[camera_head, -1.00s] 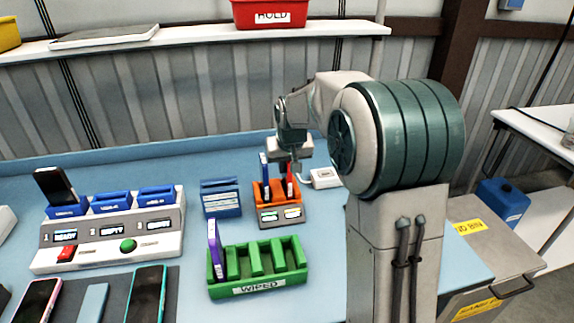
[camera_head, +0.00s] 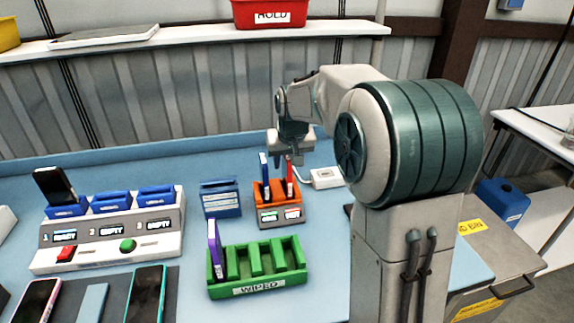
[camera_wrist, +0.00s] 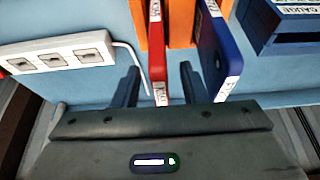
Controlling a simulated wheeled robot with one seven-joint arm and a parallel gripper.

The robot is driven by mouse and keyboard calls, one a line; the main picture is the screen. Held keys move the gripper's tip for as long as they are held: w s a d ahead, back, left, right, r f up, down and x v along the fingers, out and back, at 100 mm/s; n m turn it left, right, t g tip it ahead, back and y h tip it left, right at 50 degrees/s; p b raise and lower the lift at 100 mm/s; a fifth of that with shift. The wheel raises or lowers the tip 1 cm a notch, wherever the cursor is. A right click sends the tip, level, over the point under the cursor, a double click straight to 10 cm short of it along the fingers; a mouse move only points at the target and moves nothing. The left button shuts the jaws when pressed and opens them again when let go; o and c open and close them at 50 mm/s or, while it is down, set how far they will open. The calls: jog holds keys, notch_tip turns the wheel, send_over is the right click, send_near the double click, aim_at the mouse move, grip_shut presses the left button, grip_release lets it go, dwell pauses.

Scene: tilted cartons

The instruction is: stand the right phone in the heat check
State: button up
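An orange two-slot dock (camera_head: 264,205) stands mid-table with two small displays, one greenish and one reddish. A blue phone (camera_head: 264,165) stands tilted in its left slot and a red phone (camera_head: 290,178) in its right slot. In the wrist view the red phone (camera_wrist: 158,55) lies between my two spread fingers, with gaps on both sides, and the blue phone (camera_wrist: 218,50) is right of them. My gripper (camera_head: 291,158) is open, just above the red phone. I cannot read which holder is the heat check.
A blue labelled holder (camera_head: 221,205) stands left of the dock. A green WIPED rack (camera_head: 258,288) holds a purple phone (camera_head: 214,248). A white three-slot station (camera_head: 110,249) holds a black phone (camera_head: 54,184). A white corded block (camera_head: 326,178) is at right. Phones lie front left.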

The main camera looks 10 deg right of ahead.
jog(key=v, duration=1.1)
jog(key=shift+s, duration=0.1)
notch_tip(320, 180, up, 7)
jog(key=p, duration=0.5)
jog(key=shift+p, duration=0.35)
jog(key=s+f, duration=0.7)
jog(key=s, duration=0.6)
jog(key=s+f+g, duration=0.1)
jog(key=s+f, duration=0.5)
jog(key=s, duration=0.7)
jog(key=shift+s+f, duration=0.3)
jog(key=shift+f, duration=0.1)
